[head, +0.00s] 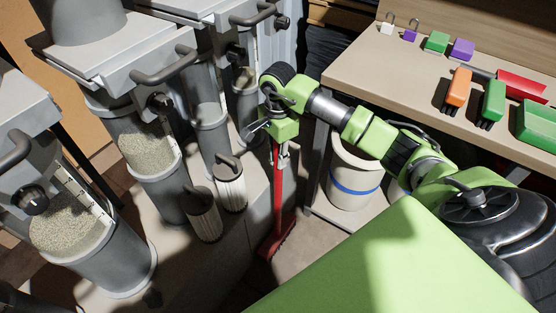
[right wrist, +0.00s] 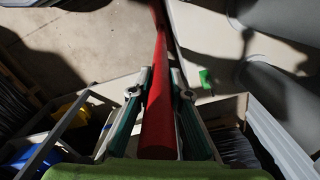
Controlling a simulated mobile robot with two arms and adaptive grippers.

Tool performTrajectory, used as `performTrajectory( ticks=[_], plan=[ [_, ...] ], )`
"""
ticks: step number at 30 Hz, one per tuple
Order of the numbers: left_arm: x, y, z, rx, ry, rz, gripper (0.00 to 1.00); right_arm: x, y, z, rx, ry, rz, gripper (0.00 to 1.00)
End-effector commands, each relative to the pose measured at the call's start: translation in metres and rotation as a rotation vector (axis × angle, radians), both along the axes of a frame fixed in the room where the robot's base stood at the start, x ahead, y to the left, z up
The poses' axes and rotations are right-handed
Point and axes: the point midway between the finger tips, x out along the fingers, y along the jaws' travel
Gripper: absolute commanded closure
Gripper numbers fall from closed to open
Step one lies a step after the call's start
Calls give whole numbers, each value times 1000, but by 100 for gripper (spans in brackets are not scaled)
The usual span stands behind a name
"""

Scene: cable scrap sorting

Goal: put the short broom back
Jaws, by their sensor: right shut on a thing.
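The short broom (head: 277,190) has a red handle and a red head. It hangs roughly upright below my right gripper (head: 282,152), with its head low near the floor beside the bench. Whether the head touches the floor I cannot tell. In the right wrist view the red broom handle (right wrist: 158,125) runs between the two fingers of my right gripper (right wrist: 161,82), which is shut on it. The top of the handle is hidden in the head view. My left gripper is not in view.
Grey hoppers with granules (head: 147,150) stand at the left, with two ribbed canisters (head: 230,185) near the broom. A white bucket with a blue band (head: 353,178) sits under the bench (head: 400,70). Brushes (head: 457,88), padlocks and a green tray (head: 540,125) lie on the bench.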

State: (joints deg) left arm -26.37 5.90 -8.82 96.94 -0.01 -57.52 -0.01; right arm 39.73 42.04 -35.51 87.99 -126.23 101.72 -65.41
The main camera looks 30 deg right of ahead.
Motion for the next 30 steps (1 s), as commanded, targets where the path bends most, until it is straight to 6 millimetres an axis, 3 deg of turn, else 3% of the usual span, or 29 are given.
performTrajectory(
  ticks=[3, 13, 14, 15, 16, 27, 30],
  plan=[
    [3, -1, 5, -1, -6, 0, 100, 0, 1, -13, 3, -1, -1, 100],
    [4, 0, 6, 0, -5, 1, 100, 1, 0, -14, 1, -2, 0, 100],
    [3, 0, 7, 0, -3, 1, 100, 0, 0, -15, 1, 0, 0, 77],
    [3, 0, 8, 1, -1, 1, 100, 0, 0, -15, 1, 0, 0, 67],
    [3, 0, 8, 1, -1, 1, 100, 0, 0, -15, 1, 0, 0, 66],
    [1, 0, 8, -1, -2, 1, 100, 0, 1, -13, 1, 0, 0, 66],
    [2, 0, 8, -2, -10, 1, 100, 1, 0, -1, 0, -3, 0, 66]
  ],
)
